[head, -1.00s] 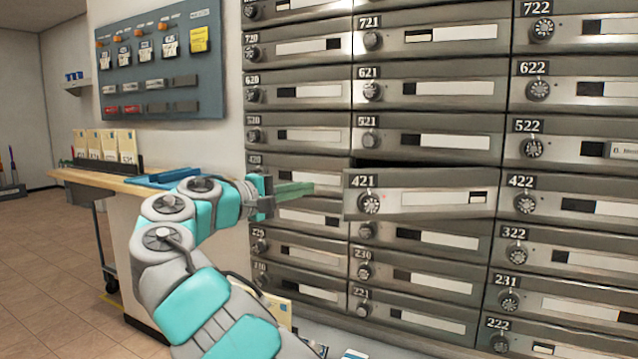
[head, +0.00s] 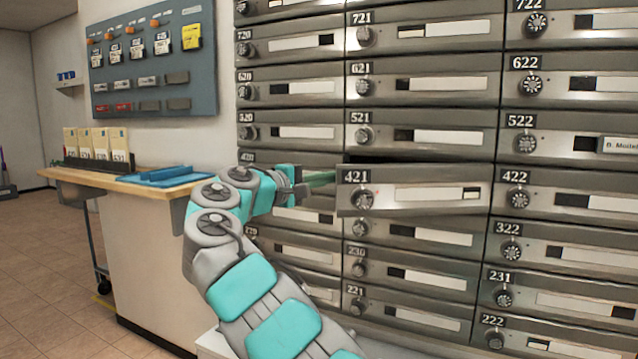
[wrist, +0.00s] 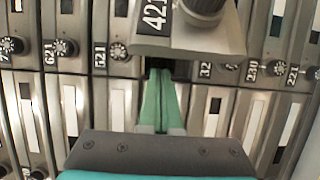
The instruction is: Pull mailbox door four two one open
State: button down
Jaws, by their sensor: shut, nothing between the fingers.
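Mailbox door 421 (head: 414,196) stands ajar, its face out in front of the neighbouring doors, with a dark gap along its top edge. It has a round dial at its left and a pale label strip. In the wrist view the door (wrist: 190,45) juts toward the camera, with its number plate and dial at the top. My gripper (head: 322,180) is at the door's left edge, its green fingers shut and empty. In the wrist view the fingers (wrist: 160,95) lie together and point into the dark gap beside the door. Whether they touch the door I cannot tell.
Closed mailbox doors surround it, including 521 (head: 420,135) above and 422 (head: 545,200) to the right. A wooden counter (head: 100,180) with a blue tray (head: 170,177) stands at the left, under a grey wall panel (head: 150,60). Open floor lies at the far left.

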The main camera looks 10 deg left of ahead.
jog(key=shift+s+d+b, duration=0.25)
jog(key=shift+s+b, duration=0.35)
jog(key=shift+s, duration=0.6)
jog(key=shift+s+d, duration=0.1)
